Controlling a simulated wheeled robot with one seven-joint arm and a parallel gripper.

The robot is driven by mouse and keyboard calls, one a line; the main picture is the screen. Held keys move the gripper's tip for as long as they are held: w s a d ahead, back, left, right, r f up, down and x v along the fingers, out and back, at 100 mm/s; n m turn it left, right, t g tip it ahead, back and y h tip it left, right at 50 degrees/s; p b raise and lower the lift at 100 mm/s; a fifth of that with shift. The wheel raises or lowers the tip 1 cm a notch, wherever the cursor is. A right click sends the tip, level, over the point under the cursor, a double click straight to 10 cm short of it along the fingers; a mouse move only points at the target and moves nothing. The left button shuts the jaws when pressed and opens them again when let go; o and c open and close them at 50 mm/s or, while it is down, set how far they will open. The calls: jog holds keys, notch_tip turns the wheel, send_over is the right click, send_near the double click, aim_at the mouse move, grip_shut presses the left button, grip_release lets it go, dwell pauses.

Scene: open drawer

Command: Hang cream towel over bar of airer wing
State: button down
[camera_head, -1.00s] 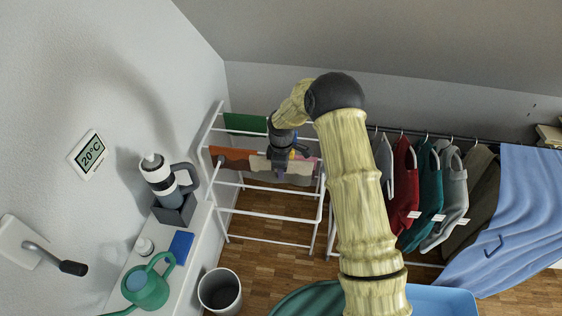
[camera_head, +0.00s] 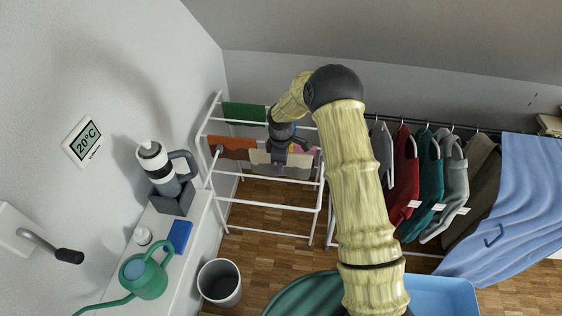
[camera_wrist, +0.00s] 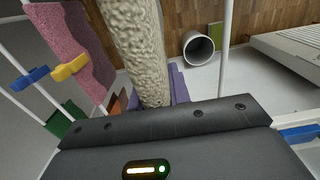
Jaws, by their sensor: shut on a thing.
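The cream towel (camera_head: 261,163) hangs from my gripper (camera_head: 280,160) at the white airer (camera_head: 265,201), to the right of a brown cloth. In the wrist view the cream towel (camera_wrist: 138,48) is a thick textured strip running down to the dark gripper body (camera_wrist: 165,125). My gripper is shut on the towel; its fingertips are largely hidden. The towel lies close to the airer's upper bars in the head view. I cannot tell whether it touches a bar or lies over one.
A green cloth (camera_head: 245,112) and brown cloth (camera_head: 232,147) hang on the airer. A pink cloth (camera_wrist: 75,42) with yellow (camera_wrist: 70,68) and blue (camera_wrist: 30,78) clips is beside the towel. A clothes rail with garments (camera_head: 405,180) stands right; a bin (camera_head: 220,283) stands below.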

notch_tip(320, 180, down, 14)
jog(key=b, duration=0.8)
jog(key=shift+r, duration=0.25)
dwell(0.8)
jog(key=c, duration=1.2)
grip_release()
jog(key=shift+c, duration=0.2)
jog(key=shift+r, duration=0.1)
notch_tip(320, 180, up, 17)
jog(key=b, duration=0.3)
jog(key=shift+r, duration=0.15)
jog(key=s+d+r+m+t, duration=0.1)
jog(key=s+d+m, duration=0.3)
jog(key=s, duration=0.4)
jog(key=s+d+r+m, duration=0.2)
jog(key=s+d+m, duration=0.2)
jog(key=s, duration=0.5)
jog(key=s+d+r+m+t, duration=0.1)
jog(key=s+d+m, duration=0.3)
jog(key=s+m, duration=0.3)
jog(key=shift+s+r+m+t, duration=0.3)
jog(key=shift+s+r+m, duration=0.1)
jog(key=shift+s, duration=0.65)
